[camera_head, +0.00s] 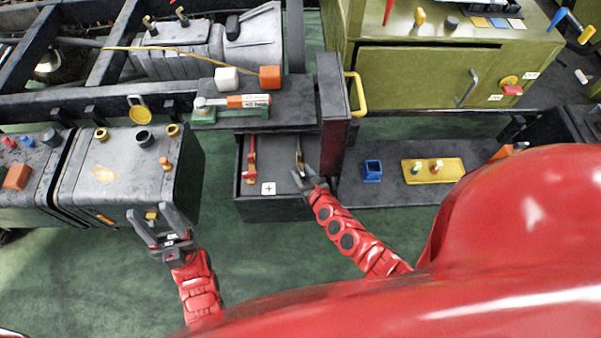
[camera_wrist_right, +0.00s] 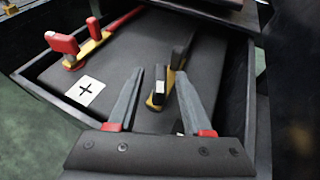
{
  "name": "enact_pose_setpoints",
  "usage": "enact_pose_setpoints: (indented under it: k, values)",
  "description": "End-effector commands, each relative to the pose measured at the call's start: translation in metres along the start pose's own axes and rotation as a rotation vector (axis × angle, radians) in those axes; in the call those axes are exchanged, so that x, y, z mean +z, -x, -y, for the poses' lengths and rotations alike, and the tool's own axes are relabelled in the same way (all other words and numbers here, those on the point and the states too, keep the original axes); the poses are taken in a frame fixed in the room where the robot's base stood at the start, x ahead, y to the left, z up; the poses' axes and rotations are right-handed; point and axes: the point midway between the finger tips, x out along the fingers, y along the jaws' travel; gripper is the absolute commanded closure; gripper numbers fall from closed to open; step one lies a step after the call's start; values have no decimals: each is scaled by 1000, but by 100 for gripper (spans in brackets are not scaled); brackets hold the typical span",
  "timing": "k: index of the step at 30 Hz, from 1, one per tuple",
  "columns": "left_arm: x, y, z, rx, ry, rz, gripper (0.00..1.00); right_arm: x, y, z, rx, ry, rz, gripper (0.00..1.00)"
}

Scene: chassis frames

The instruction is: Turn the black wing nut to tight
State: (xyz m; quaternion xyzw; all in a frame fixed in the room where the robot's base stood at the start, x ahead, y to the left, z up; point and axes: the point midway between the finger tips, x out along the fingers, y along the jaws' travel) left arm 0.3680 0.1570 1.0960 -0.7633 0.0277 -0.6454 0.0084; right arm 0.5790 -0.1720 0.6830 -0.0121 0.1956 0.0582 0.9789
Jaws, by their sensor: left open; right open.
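The black wing nut (camera_wrist_right: 158,97) sits on a yellow and black clamp in a dark open tray (camera_wrist_right: 245,100); its finer shape is hard to make out. In the head view the nut (camera_head: 299,157) is small and partly hidden. My right gripper (camera_wrist_right: 158,74) is open over the tray, with one finger on each side of the nut. I cannot tell whether the fingers touch it. My left gripper (camera_head: 149,212) is open and empty in front of the dark tank (camera_head: 125,170) at the left.
A red wing nut (camera_wrist_right: 62,42) on a yellow clamp lies left in the tray, beside a white plus label (camera_wrist_right: 86,90). A shelf (camera_head: 290,112) with a red-white tool overhangs the tray's back. A door with a yellow handle (camera_head: 357,92) stands at its right. Green floor in front is clear.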

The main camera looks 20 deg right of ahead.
Motion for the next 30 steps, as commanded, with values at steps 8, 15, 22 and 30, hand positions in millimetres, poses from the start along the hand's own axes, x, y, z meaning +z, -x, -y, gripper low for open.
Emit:
enact_pose_setpoints:
  k: [8,15,22,30]
  values:
    - [1,6,0,0,0,0,50,1,-14,0,0,-1,0,50]
    - [1,6,0,0,0,0,50,1,-14,0,0,-1,0,61]
    - [1,6,0,0,0,0,50,1,-14,0,0,-1,0,100]
    - [1,6,0,0,0,0,50,1,-14,0,-1,-1,0,100]
